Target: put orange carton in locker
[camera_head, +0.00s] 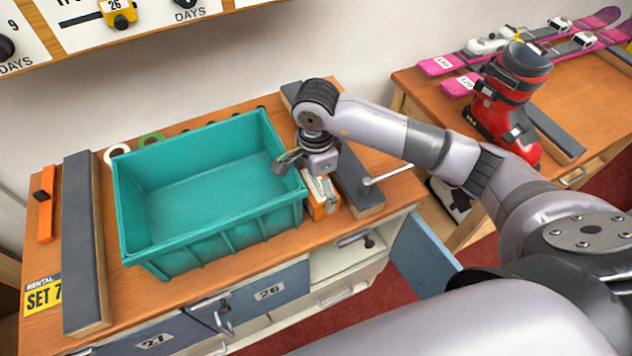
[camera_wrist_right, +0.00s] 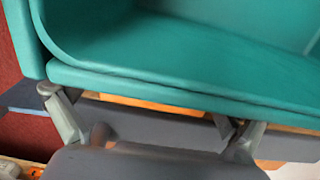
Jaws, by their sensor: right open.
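The orange carton (camera_head: 322,197) with a pale top stands on the bench, in the narrow gap between the teal bin and a dark padded block. My right gripper (camera_head: 303,165) is open just above and behind the carton, close to the bin's right wall, and partly hides the carton. In the right wrist view its two fingers (camera_wrist_right: 150,125) are spread beside the teal rim; I cannot clearly make out the carton there. An open locker (camera_head: 345,255) shows in the bench front, its blue door (camera_head: 424,246) swung out to the right. My left gripper is not in view.
The teal bin (camera_head: 185,243) fills the bench middle and looks empty. Padded blocks flank it on the left (camera_head: 84,240) and right (camera_head: 357,188). A closed locker 26 (camera_head: 268,296) is left of the open one.

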